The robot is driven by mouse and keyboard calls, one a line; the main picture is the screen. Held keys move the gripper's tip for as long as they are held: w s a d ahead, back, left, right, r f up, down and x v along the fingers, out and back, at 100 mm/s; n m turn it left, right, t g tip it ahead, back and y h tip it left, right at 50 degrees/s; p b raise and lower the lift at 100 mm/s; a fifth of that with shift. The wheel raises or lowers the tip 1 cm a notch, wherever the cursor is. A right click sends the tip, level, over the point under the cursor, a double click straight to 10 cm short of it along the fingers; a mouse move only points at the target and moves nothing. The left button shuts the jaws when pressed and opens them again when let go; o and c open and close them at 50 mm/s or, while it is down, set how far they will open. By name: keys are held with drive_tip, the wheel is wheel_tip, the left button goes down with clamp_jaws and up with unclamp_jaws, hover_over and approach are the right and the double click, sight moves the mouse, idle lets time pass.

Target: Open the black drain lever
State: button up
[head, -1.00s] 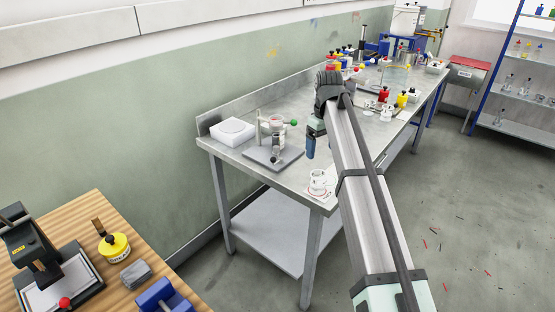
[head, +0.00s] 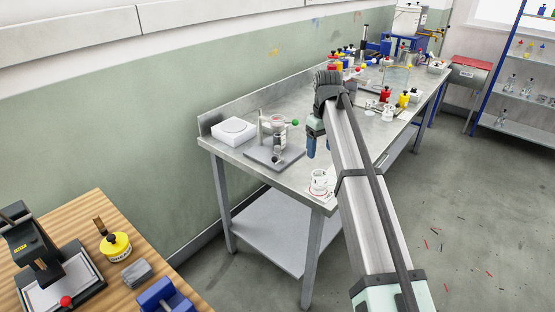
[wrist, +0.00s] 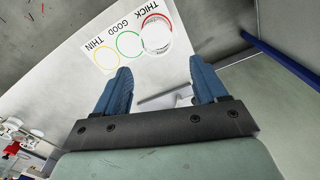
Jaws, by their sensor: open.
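The stand on a grey base plate (head: 262,158) is on the metal table, with a clear cup held in it (head: 279,132) and a green ball knob (head: 295,122) at its side. A small dark part (head: 278,155) sits below the cup; I cannot tell whether it is the black drain lever. My gripper (head: 318,146) hangs above the table, to the right of the stand and apart from it. In the wrist view my gripper (wrist: 162,84) is open, its blue fingers spread with nothing held. A thin grey piece shows beyond the gap; the lever is not clear there.
A white cup (head: 318,182) stands near the table's front corner. A card with THIN, GOOD and THICK rings (wrist: 118,38) lies on the table. Coloured bottles crowd the far end.

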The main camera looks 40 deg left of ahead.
drive_tip(key=shift+n, duration=0.7)
drive_tip(key=s+a+f, duration=0.1)
drive_tip(key=s+a, duration=0.1)
drive_tip(key=s+a+f, duration=0.1)
drive_tip(key=s+a, duration=0.1)
drive_tip(key=s, duration=0.1)
drive_tip(key=s+a+f, duration=0.2)
drive_tip(key=a, duration=0.1)
drive_tip(key=shift+s, duration=0.2)
drive_tip(key=c, duration=0.3)
drive_tip(key=s+a+f+n+h, duration=0.1)
drive_tip(key=s+a+f, duration=0.3)
drive_tip(key=s+f, duration=0.3)
drive_tip(key=s+a+f+n+h, duration=0.1)
drive_tip(key=s+a+f+h, duration=0.1)
drive_tip(key=s+a+f, duration=0.35)
drive_tip(key=shift+c, duration=0.2)
drive_tip(key=n+t, duration=1.4)
drive_tip(key=t, duration=0.4)
approach(278, 162)
drive_tip(key=w, duration=0.3)
drive_tip(key=w+d+r, duration=0.1)
drive_tip(key=w, duration=0.2)
drive_tip(key=w+r, duration=0.1)
drive_tip(key=w, duration=0.3)
drive_tip(key=shift+d, duration=0.35)
